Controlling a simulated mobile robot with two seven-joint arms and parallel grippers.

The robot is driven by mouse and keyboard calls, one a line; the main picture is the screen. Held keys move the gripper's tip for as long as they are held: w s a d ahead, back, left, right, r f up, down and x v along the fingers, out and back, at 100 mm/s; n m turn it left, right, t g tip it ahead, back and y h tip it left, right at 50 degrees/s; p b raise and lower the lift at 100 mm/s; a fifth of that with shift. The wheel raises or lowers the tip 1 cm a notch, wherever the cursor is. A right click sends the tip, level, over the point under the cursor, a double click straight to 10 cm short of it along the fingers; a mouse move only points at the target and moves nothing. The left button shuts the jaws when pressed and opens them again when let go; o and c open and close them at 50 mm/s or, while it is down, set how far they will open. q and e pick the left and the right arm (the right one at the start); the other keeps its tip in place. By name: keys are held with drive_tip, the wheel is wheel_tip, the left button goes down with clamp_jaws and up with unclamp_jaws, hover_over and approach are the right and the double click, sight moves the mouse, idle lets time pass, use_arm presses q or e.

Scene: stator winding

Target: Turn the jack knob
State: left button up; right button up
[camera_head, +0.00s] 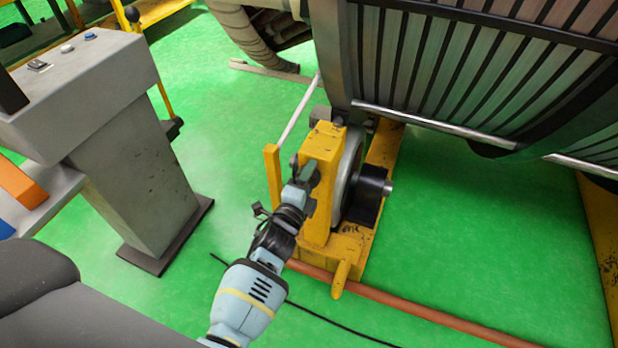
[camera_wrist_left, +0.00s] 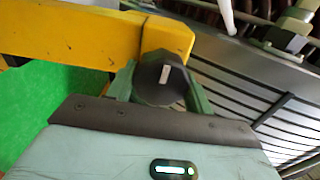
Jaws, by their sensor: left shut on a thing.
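The yellow jack stand (camera_head: 322,152) stands on the green floor below the large stator, with a grey wheel (camera_head: 350,168) at its side. My left gripper (camera_head: 306,178) is at the near face of the stand's upright post. In the left wrist view the jack knob (camera_wrist_left: 153,88) is a dark, many-sided knob with a white mark on its face. The fingers of my left gripper (camera_wrist_left: 160,84) are shut on it from both sides, and the yellow frame (camera_wrist_left: 75,35) is right behind it. In the head view the knob is mostly hidden by the gripper. My right gripper is not in view.
The slatted stator (camera_head: 450,75) fills the upper right. A grey control console (camera_head: 130,140) stands at the left. A reddish pipe (camera_head: 420,308) and a black cable (camera_head: 335,322) lie on the floor. Green floor (camera_head: 480,240) is clear right of the jack.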

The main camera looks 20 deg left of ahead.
use_arm(q)
drive_tip(key=o, duration=1)
drive_tip(key=shift+c, duration=0.2)
drive_tip(key=shift+s, duration=0.1)
drive_tip(key=s+p, duration=0.1)
drive_tip(key=s, duration=0.6)
drive_tip(key=shift+s+a, duration=0.15)
drive_tip(key=shift+s, duration=0.15)
